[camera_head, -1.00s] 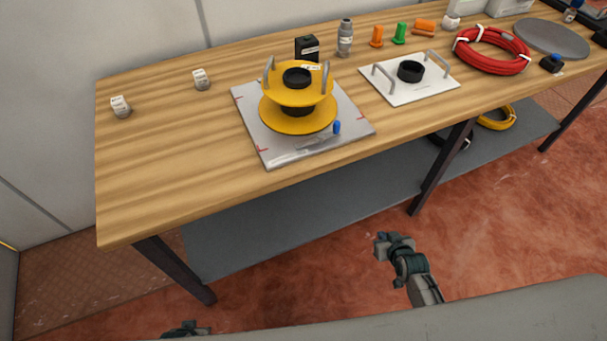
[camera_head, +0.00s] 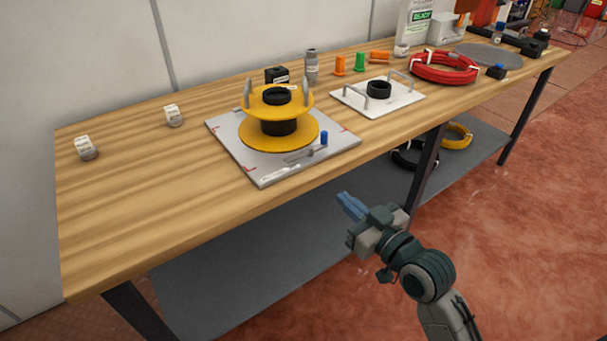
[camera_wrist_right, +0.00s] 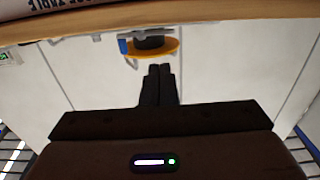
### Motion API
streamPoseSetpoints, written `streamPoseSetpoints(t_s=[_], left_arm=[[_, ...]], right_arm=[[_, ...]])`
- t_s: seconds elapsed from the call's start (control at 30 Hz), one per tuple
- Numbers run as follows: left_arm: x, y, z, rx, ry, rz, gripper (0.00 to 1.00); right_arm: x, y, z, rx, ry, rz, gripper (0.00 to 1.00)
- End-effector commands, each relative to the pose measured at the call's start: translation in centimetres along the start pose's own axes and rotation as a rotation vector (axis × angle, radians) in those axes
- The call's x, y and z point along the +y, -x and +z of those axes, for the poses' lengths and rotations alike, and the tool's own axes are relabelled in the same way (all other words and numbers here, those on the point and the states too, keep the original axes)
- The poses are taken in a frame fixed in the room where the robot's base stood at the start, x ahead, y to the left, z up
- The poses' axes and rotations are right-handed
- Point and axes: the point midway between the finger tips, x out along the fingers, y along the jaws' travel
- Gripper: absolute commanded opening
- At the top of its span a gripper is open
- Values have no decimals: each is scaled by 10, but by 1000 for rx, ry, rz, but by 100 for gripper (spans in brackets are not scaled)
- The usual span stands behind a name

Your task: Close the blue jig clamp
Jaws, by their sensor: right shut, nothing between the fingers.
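The blue jig clamp (camera_head: 324,138) shows as a small upright blue handle near the front right of a grey jig plate (camera_head: 228,137). A grey bar lies beside the handle, at the plate's front. A yellow spool (camera_head: 262,139) with a black core stands on the plate. My right gripper (camera_head: 345,203) is shut and empty, in front of the table edge and apart from the clamp. In the right wrist view its fingers (camera_wrist_right: 160,68) are together, with the spool (camera_wrist_right: 165,47) and blue handle (camera_wrist_right: 123,46) beyond them. My left gripper is out of view.
Right of the jig are a white plate with two handles (camera_head: 350,105) and a red cable coil (camera_head: 444,68). A black box (camera_head: 277,75), a grey bottle (camera_head: 312,66) and orange and green parts stand behind. The table's front left is clear.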

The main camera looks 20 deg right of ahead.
Motion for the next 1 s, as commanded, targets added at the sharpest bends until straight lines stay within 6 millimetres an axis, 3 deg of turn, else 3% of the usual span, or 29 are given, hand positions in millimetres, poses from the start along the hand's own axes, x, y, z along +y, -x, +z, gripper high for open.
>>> streamPoseSetpoints(t_s=[0.3, 0.47, 1.0], left_arm=[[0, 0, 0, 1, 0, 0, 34], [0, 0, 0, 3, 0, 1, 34], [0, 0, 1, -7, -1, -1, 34]], right_arm=[[0, -2, 0, 0, -1, 1, 0], [1, -14, 0, 1, -4, 3, 0], [0, -118, 0, 0, -3, 1, 0]])
